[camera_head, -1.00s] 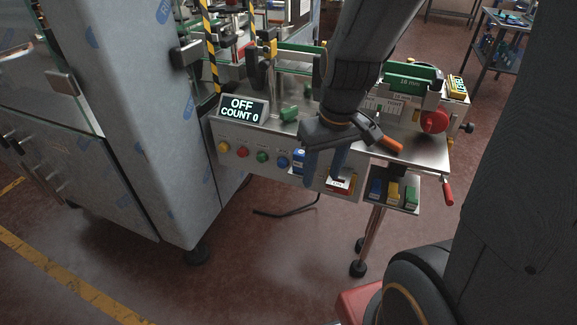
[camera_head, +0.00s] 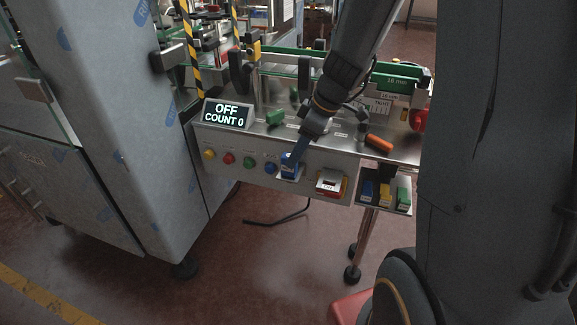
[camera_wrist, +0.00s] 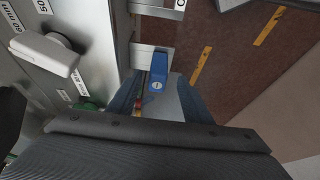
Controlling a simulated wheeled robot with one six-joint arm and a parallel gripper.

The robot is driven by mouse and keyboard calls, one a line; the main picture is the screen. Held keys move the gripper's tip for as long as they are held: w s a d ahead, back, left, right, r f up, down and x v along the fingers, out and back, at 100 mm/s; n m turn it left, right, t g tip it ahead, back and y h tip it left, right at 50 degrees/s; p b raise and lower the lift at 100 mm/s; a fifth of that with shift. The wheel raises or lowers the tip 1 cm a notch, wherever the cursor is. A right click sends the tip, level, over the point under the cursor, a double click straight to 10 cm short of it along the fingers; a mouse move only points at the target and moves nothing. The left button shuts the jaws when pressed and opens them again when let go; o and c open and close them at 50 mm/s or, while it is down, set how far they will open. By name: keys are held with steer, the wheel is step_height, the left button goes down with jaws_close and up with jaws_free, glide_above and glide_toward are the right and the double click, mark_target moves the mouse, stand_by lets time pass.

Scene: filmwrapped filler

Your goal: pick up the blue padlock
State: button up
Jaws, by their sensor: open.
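A blue padlock (camera_head: 287,162) stands on a small bracket on the front panel of the machine bench, right of the row of round buttons. In the wrist view the blue padlock (camera_wrist: 160,66) shows a pale round spot on its near end and lies between the lines of the two fingers. My gripper (camera_head: 297,152) is at the padlock in the head view and partly covers it. In the wrist view my gripper (camera_wrist: 156,100) is open, with one blue-grey finger on each side. I cannot tell whether either finger touches the padlock.
A red and yellow switch (camera_head: 331,183) sits just right of the padlock. A tray (camera_head: 384,210) farther right holds blue, yellow and green blocks. An orange cylinder (camera_head: 379,143) and a green piece (camera_head: 275,117) lie on the bench top (camera_head: 335,142). A display (camera_head: 227,113) reads OFF, COUNT 0.

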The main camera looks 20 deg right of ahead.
mark_target(289, 170)
steer(key=shift+p+x, duration=0.8)
steer(key=shift+x, duration=2.05)
steer(key=shift+w, duration=0.15)
steer(key=shift+r, duration=0.1)
jaws_close()
